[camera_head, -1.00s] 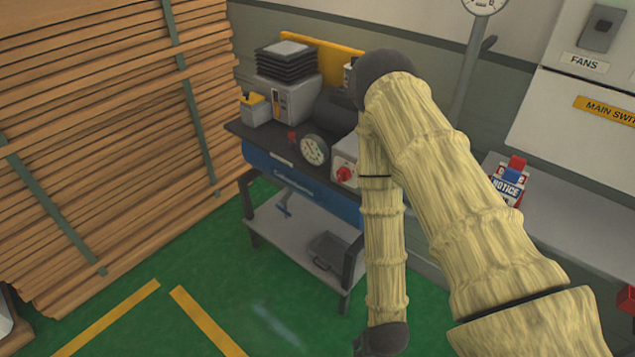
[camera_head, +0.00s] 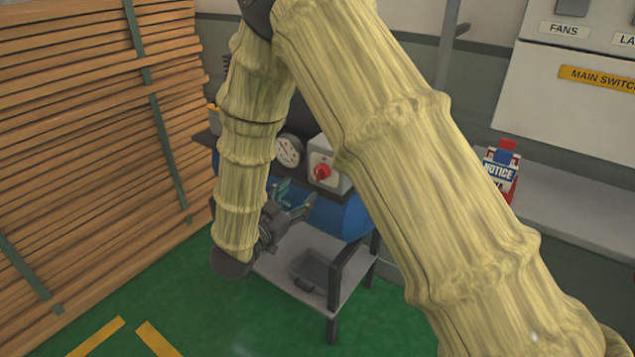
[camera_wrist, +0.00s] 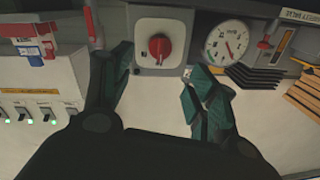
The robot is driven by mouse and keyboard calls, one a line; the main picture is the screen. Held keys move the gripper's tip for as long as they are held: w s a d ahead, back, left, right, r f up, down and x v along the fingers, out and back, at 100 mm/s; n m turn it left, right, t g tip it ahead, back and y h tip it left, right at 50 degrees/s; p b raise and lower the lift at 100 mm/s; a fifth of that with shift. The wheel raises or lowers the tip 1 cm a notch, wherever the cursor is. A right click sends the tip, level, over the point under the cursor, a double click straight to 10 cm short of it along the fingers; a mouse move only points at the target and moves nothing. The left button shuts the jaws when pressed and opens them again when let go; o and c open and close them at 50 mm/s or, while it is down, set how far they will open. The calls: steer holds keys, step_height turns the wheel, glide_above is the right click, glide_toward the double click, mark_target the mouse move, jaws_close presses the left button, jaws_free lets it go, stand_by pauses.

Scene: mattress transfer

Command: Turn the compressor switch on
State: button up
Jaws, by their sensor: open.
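The compressor switch is a red rotary knob (camera_head: 322,172) on a pale square box (camera_head: 343,180) at the front of the compressor. In the wrist view the red knob (camera_wrist: 159,47) is at the upper middle, ahead of my open fingers. My gripper (camera_head: 293,201) is in front of the blue tank, a little left of and below the knob, empty and apart from it. In the wrist view my gripper (camera_wrist: 158,90) has its green fingers spread, one on each side below the switch box. My arm hides part of the compressor in the head view.
A pressure gauge (camera_head: 289,150) sits left of the switch. The blue tank (camera_head: 340,215) is above a lower shelf (camera_head: 290,262) holding a dark tray (camera_head: 312,270). Stacked timber (camera_head: 90,130) stands at left. A notice box (camera_head: 500,170) is on the right counter.

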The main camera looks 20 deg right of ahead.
mark_target(318, 176)
steer(key=p+x, duration=0.1)
steer(key=x, duration=0.9)
steer(key=shift+w+d, duration=0.15)
steer(key=shift+d, duration=0.05)
steer(key=shift+c, duration=0.4)
steer(key=shift+f, duration=0.1)
steer(key=c, duration=0.9)
